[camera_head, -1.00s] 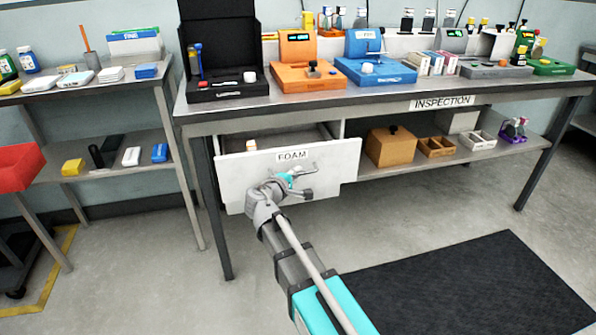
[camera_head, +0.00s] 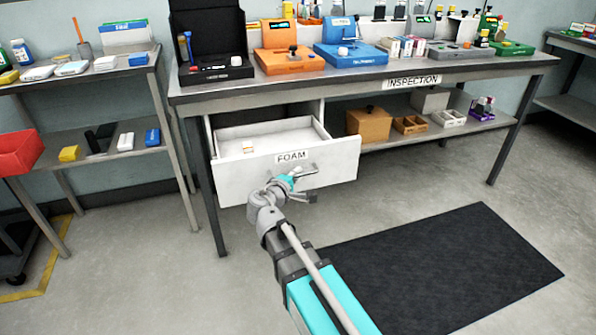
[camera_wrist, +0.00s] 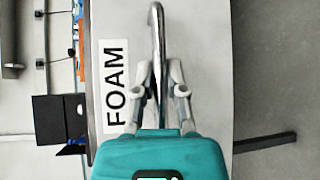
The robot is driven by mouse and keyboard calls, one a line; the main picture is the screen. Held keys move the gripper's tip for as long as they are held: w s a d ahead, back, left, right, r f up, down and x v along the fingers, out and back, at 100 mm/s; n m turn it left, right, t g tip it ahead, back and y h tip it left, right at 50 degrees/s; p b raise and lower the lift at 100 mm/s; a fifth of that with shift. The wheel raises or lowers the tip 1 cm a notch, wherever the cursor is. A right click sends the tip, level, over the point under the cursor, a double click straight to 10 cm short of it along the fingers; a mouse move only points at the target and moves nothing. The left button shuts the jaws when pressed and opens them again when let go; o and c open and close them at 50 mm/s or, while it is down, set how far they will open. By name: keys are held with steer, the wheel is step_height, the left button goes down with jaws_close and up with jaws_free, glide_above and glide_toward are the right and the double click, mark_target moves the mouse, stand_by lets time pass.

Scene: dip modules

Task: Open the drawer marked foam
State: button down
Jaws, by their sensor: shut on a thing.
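The white drawer (camera_head: 235,181) marked FOAM hangs under the inspection bench and stands pulled out, its inside showing from above. A small pale item with an orange-brown part (camera_head: 248,147) lies in it near the front. My gripper (camera_head: 297,182) is at the drawer front, just below the label. In the wrist view my gripper (camera_wrist: 160,90) is shut on the metal bar handle (camera_wrist: 157,40), beside the FOAM label (camera_wrist: 115,85). In the head view my gripper hides much of the handle.
The inspection bench (camera_head: 300,82) carries a black case (camera_head: 210,70), an orange device (camera_head: 288,62) and a blue device (camera_head: 350,56). Its lower shelf right of the drawer holds a brown box (camera_head: 369,124). A black mat (camera_head: 430,265) lies on the floor. Open floor is in front.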

steer(key=shift+s+a, duration=0.1)
steer(key=shift+s, duration=0.5)
steer(key=c, duration=0.7)
jaws_free()
steer(key=shift+c, duration=0.2)
steer(key=shift+o, duration=0.3)
steer(key=shift+d, duration=0.2)
